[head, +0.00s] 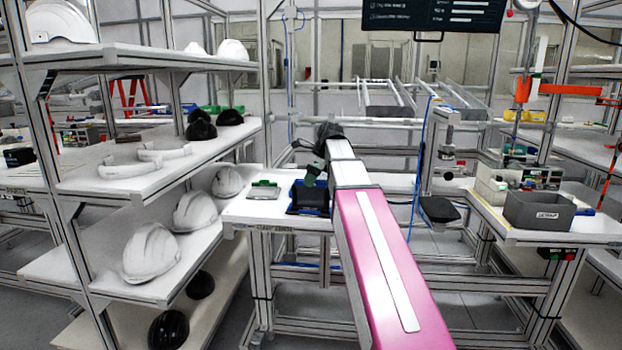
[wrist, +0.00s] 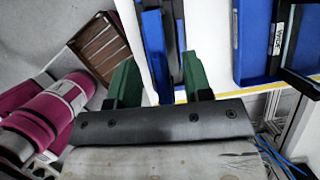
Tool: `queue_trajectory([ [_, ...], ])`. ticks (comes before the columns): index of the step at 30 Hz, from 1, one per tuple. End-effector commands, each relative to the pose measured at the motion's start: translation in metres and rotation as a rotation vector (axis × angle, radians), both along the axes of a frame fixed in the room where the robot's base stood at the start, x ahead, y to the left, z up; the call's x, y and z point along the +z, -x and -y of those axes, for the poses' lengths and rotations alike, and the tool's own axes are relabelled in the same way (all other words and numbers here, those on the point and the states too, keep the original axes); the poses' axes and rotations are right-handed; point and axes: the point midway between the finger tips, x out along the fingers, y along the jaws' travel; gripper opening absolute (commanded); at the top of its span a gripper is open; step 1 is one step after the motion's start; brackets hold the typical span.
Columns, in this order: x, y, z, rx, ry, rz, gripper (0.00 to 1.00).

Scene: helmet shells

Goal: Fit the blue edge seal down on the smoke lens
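My gripper (wrist: 160,80) has two green fingers, spread apart, with blue and dark strips (wrist: 153,45) showing between and beyond them over a white surface. I cannot tell whether these strips are the blue edge seal or part of a holder, and no firm contact with the fingers shows. In the head view my gripper (head: 312,174) is small and dark, above the bench beside a dark item with blue edges (head: 310,198). I cannot make out the smoke lens for certain in either view.
A blue tray with a label (wrist: 252,45) lies to the right in the wrist view. A green-edged item (head: 264,190) lies on the white bench (head: 255,212). A shelf rack (head: 160,190) with helmet shells stands left; a grey bin (head: 540,212) stands right.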

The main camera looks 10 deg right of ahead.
Motion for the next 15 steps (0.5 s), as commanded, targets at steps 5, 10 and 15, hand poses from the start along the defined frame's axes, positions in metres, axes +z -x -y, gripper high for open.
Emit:
queue_trajectory([
  [5, 0.0, 0.0, 0.0, 0.0, 0.0, 0.0, 0.45],
  [10, 0.003, 0.0, 0.001, 0.0, 0.0, 0.001, 0.45],
  [15, 0.021, 0.002, 0.008, -0.001, 0.0, 0.003, 0.45],
])
